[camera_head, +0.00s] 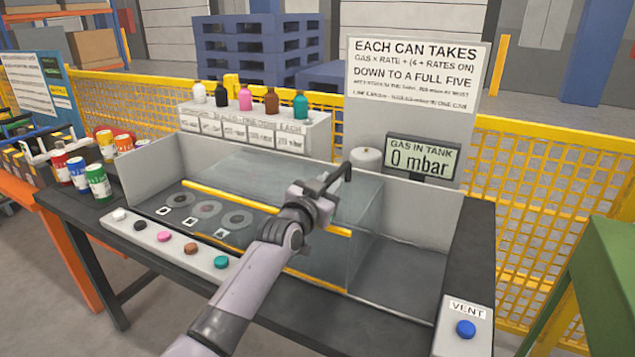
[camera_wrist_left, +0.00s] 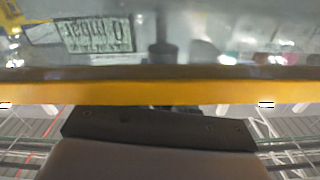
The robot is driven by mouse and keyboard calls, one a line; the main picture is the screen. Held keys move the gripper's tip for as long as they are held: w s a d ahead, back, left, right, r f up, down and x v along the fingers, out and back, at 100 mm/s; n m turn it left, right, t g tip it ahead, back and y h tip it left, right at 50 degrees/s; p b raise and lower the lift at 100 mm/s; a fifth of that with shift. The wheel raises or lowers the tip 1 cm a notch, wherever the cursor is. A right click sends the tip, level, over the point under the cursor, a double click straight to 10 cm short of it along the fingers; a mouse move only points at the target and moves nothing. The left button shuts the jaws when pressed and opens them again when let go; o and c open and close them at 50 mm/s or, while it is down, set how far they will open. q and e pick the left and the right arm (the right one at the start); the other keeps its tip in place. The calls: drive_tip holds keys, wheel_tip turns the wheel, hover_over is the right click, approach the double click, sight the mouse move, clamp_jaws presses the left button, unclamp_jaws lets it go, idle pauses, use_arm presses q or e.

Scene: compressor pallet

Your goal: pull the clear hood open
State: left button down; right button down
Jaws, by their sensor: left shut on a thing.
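The clear hood (camera_head: 362,250) is a see-through box with yellow bars along its edges. It stands in the grey-walled tray on the dark table, over a panel with several round discs. My left gripper (camera_head: 333,183) is at the hood's upper right part and is shut on the hood. Its fingers look dark, and exactly which part they grip is hidden. In the left wrist view a yellow bar of the hood (camera_wrist_left: 160,92) runs across, just beyond the dark gripper end. My right gripper is not in view.
The gas display (camera_head: 422,158) reads 0 mbar. A blue vent button (camera_head: 466,329) is at front right. A strip of coloured buttons (camera_head: 164,237) runs along the front left. Several cans (camera_head: 97,180) stand at left, and bottles (camera_head: 245,98) stand behind. The tray's right end (camera_head: 400,275) is empty.

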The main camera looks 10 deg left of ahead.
use_arm(q)
drive_tip(key=shift+d, duration=0.1)
drive_tip(key=c, duration=1.1)
unclamp_jaws()
drive_tip(key=shift+o, duration=0.2)
drive_tip(key=shift+s, duration=0.2)
drive_tip(key=shift+v, duration=3.5)
